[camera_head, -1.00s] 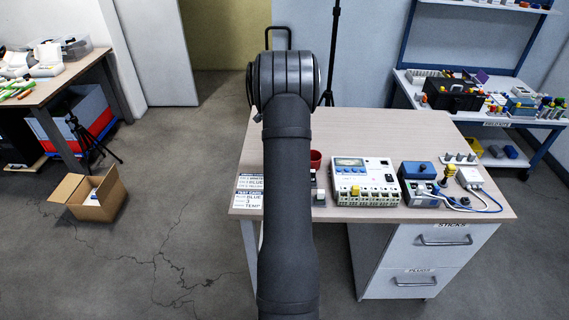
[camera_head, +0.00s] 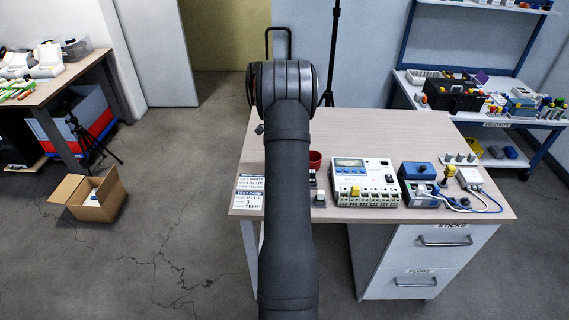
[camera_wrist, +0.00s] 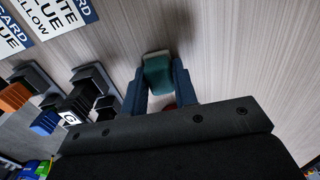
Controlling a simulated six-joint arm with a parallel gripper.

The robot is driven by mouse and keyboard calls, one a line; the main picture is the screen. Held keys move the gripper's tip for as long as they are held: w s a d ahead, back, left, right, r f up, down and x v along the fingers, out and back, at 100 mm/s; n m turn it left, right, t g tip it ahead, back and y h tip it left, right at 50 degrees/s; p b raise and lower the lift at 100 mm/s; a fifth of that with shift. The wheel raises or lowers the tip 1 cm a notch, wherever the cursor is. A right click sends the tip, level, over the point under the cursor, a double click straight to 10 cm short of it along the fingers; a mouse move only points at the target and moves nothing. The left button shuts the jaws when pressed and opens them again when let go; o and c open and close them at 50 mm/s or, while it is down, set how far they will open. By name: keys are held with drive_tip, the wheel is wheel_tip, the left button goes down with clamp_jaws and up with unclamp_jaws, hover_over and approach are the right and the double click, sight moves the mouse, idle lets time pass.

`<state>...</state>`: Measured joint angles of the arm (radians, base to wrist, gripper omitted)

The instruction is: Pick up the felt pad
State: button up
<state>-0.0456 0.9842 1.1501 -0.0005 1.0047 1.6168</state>
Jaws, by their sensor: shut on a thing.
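In the wrist view my gripper (camera_wrist: 157,82) is shut on a teal-green pad-like piece with a pale grey end (camera_wrist: 156,70), which I take to be the felt pad. The two dark blue fingers lie along its left and right sides. The wood-grain table top shows behind it, with a soft shadow above. I cannot tell whether the pad touches the table. In the head view my own arm hides the gripper and the pad.
On the table (camera_head: 380,125) stand a red cup (camera_head: 315,160), a white metering box (camera_head: 365,182), a blue-topped box (camera_head: 420,180) and a printed card (camera_head: 250,190). Dark holders with orange and blue parts (camera_wrist: 45,122) lie left in the wrist view. The table's back is clear.

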drive_tip(key=shift+r, duration=0.15)
drive_tip(key=shift+r, duration=0.3)
drive_tip(key=r, duration=0.3)
drive_tip(key=shift+s+d+r, duration=0.15)
drive_tip(key=shift+d+r, duration=0.2)
drive_tip(key=shift+r, duration=0.05)
drive_tip(key=s+d+r, duration=0.5)
drive_tip(key=d+r, duration=0.1)
drive_tip(key=d, duration=0.3)
drive_tip(key=shift+s+d+r, duration=0.15)
drive_tip(key=shift+d, duration=0.15)
